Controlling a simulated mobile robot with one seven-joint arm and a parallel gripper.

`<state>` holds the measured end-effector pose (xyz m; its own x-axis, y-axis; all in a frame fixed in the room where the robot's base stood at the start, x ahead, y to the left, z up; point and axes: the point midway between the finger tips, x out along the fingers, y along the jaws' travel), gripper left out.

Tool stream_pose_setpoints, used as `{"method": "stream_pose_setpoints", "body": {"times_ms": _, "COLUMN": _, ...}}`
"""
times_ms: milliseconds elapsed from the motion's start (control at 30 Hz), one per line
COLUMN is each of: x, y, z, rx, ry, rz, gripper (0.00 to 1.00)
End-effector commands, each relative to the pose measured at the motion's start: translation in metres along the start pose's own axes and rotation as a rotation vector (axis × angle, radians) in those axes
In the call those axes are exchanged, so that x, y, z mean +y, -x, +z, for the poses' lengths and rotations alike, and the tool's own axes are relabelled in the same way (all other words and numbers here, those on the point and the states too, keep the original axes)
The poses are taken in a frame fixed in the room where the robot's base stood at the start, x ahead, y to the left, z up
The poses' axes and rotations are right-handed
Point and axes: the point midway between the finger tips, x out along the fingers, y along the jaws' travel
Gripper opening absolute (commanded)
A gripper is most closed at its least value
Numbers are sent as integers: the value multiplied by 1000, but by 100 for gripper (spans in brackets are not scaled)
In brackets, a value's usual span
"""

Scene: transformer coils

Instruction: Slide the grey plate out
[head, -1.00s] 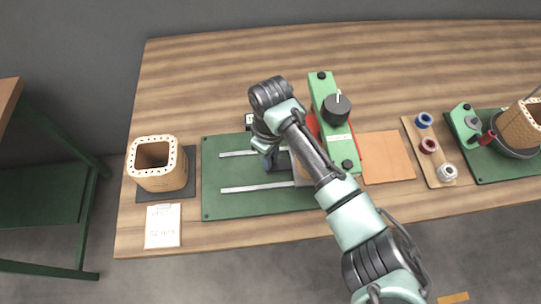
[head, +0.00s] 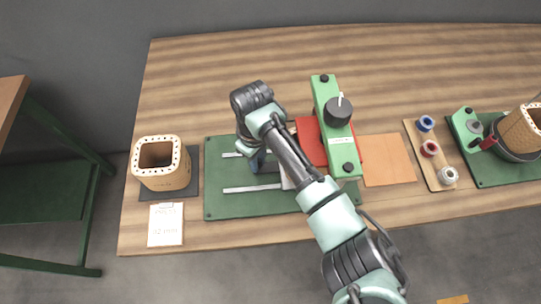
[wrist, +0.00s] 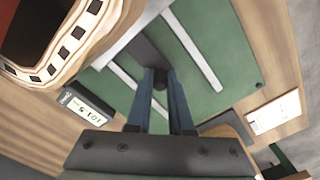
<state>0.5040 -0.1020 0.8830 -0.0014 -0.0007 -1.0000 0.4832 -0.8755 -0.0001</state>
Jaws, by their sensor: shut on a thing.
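My gripper (wrist: 162,82) is low over the green base board (head: 226,205), left of the green press bridge (head: 335,125) with its black knob. In the wrist view its two blue fingers are shut on a small dark grip at the end of the grey plate (wrist: 146,50). The plate lies between the two pale rails (head: 252,189) of the board. A wooden coil former (wrist: 85,38) with a slotted rim stands beyond it at upper left in the wrist view.
A red piece (head: 311,142) lies by the bridge. A small digital display (wrist: 88,106) is beside the board. A spool rack (head: 430,153) is at the right.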

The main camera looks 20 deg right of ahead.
Motion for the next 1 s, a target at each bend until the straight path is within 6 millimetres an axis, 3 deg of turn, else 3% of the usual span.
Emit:
{"method": "stream_pose_setpoints", "body": {"times_ms": 200, "x": -39, "y": 2, "z": -38, "rx": 4, "ry": 9, "rz": -4, "gripper": 0}}
{"method": "stream_pose_setpoints", "body": {"times_ms": 500, "x": -77, "y": 0, "z": -76, "rx": 3, "ry": 6, "rz": -2, "gripper": 0}}
{"method": "stream_pose_setpoints", "body": {"times_ms": 700, "x": -90, "y": 0, "z": -89, "rx": 3, "ry": 4, "rz": -1, "gripper": 0}}
{"method": "stream_pose_setpoints", "body": {"times_ms": 1000, "x": -93, "y": 1, "z": -93, "rx": 2, "ry": 1, "rz": -1, "gripper": 0}}
